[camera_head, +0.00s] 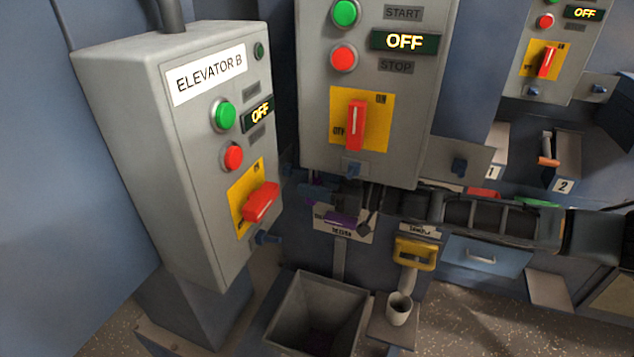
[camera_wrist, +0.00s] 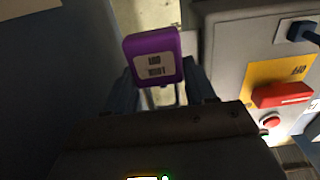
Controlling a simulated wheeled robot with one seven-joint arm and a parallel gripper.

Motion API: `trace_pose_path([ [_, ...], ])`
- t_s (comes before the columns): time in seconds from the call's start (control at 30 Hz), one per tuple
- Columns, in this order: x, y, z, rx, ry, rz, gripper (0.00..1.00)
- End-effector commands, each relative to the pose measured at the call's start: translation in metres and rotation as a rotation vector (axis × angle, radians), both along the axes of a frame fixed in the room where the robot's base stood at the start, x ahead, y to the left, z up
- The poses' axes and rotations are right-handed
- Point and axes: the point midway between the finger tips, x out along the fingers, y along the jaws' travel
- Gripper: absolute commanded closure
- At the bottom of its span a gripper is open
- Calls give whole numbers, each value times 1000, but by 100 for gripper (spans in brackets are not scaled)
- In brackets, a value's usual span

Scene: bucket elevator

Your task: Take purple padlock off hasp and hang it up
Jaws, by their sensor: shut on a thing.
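The purple padlock (camera_wrist: 154,56) has a white label. In the wrist view it sits between the two fingers of my gripper (camera_wrist: 160,88), which is shut on it. Its metal shackle shows just below its body, partly hidden by the gripper. No hasp shows through the shackle there. A blue hasp (camera_wrist: 301,31) stands apart at the right on a grey switch box. In the head view my gripper (camera_head: 318,192) is small and dark, below the middle switch box. Other hasps show on the Elevator B box (camera_head: 265,238) and under the middle box (camera_head: 353,169).
The Elevator B box (camera_head: 130,130) stands close at left, the middle box (camera_head: 395,120) above my gripper. Both displays read OFF. Below are an open grey bin (camera_head: 290,300), a yellow handle (camera_head: 415,253) and a small cup (camera_head: 399,310). A sign hangs behind my gripper.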

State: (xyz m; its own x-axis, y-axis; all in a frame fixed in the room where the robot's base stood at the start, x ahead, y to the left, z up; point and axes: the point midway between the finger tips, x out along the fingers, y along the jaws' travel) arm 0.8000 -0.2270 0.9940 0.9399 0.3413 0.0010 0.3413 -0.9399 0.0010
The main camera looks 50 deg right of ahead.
Motion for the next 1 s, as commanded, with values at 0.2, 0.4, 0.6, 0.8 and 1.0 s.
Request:
trace_pose_path([
  [0.2, 2, 1, 0, 0, -1, 1, 78],
  [0.4, 9, 3, 1, 0, -1, 1, 78],
  [0.6, 16, 6, 1, 0, -1, 1, 78],
  [0.8, 23, 9, 0, 0, 0, 1, 78],
  [1.0, 29, 11, 1, -1, -1, 0, 78],
])
